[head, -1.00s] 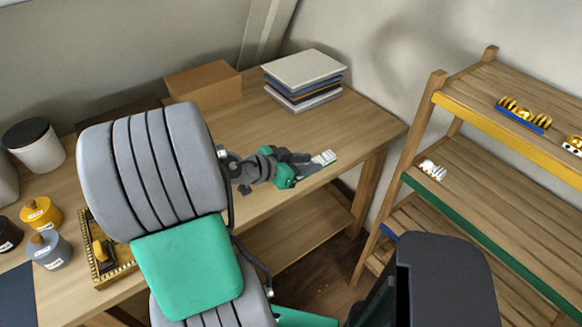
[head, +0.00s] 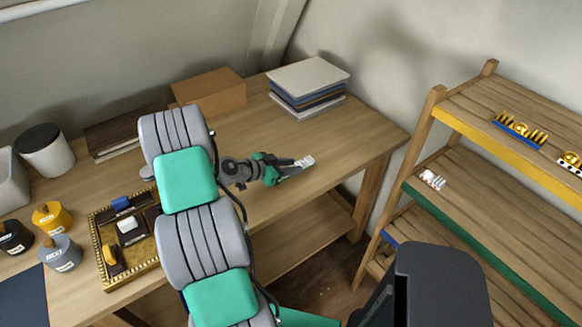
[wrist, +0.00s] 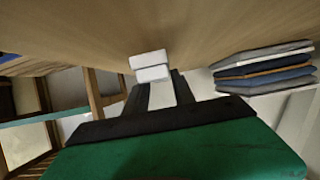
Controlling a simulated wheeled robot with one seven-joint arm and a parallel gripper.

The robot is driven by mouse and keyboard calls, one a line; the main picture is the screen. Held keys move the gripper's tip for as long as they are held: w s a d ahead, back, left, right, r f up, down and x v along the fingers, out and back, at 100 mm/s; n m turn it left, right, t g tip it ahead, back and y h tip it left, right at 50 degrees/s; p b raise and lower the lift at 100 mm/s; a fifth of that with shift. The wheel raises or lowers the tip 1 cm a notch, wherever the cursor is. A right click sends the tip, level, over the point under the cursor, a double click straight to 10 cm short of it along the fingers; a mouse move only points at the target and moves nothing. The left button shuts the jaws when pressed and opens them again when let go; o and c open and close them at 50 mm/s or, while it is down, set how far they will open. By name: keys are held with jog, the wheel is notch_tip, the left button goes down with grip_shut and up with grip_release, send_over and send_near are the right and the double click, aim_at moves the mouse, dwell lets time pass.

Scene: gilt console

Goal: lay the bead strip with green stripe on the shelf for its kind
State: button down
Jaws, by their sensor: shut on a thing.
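My gripper (head: 298,168) is shut on a small white bead strip (head: 306,161), held out over the right part of the table. In the wrist view the strip shows as two white blocks (wrist: 150,66) at the fingertips; no green stripe can be made out on it. The wooden rack at the right has a top shelf with a yellow edge (head: 480,138), a middle shelf with a green edge (head: 455,235) and a lower one with a blue edge (head: 390,237). A small white piece with reddish marks (head: 432,180) lies at the left end of the green-edged shelf.
A blue strip with gold parts (head: 520,131) and a white dotted strip (head: 570,163) lie on the top shelf. Stacked books (head: 307,85) and a cardboard box (head: 208,92) stand at the table's back. A gilt tray (head: 108,278) and several jars are at left. The green-edged shelf's middle is bare.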

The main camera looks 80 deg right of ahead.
jog(key=shift+f, duration=0.65)
jog(key=shift+f+b, duration=0.25)
jog(key=shift+b, duration=0.25)
jog(key=c, duration=1.1)
grip_release()
jog(key=shift+r, duration=0.1)
jog(key=shift+o, duration=0.2)
jog(key=shift+r+p, duration=0.15)
jog(key=shift+p, duration=0.5)
